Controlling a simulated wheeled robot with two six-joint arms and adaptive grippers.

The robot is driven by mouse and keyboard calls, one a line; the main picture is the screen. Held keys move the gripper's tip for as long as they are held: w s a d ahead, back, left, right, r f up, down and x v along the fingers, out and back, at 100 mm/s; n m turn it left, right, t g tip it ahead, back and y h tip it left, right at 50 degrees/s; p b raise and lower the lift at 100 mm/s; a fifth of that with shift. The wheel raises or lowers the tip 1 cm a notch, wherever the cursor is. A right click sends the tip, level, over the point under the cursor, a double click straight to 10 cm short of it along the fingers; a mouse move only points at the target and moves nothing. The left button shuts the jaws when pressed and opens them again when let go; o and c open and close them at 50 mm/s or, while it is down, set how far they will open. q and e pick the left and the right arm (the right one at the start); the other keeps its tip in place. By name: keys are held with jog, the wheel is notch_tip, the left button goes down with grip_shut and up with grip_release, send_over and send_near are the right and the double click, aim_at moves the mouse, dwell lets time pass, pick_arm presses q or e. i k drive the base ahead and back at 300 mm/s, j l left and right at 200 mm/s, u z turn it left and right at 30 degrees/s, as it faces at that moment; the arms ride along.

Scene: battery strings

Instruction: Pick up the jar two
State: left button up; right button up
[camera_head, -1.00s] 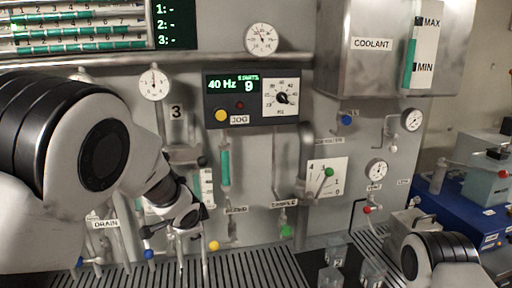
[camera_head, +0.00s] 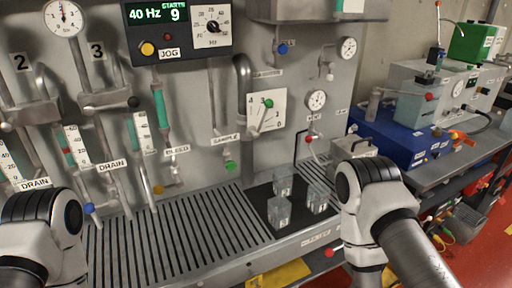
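Three clear, square jars stand upright on a black mat (camera_head: 258,194) at the right end of the slatted tray. One jar (camera_head: 283,180) is at the back, one jar (camera_head: 279,211) at the front left, and one jar (camera_head: 317,198) at the right. Each has a small label too small to read surely, so I cannot tell which is jar two. My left arm shows at the lower left and my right arm just right of the jars. Neither gripper shows in the view.
A slatted metal tray (camera_head: 165,240) runs along the panel's foot. Above it are a green-knobbed sample valve (camera_head: 230,166), a dial lever (camera_head: 268,104), and gauges. A metal canister (camera_head: 352,148) stands behind my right arm. A blue box (camera_head: 392,138) and instruments fill the bench at right.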

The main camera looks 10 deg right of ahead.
aim_at(282, 183)
jog(key=i+l, duration=0.1)
jog(key=l, duration=0.75)
jog(key=i+l, duration=0.15)
jog(key=l, duration=0.3)
jog(key=i+l, duration=0.1)
jog(key=l, duration=0.3)
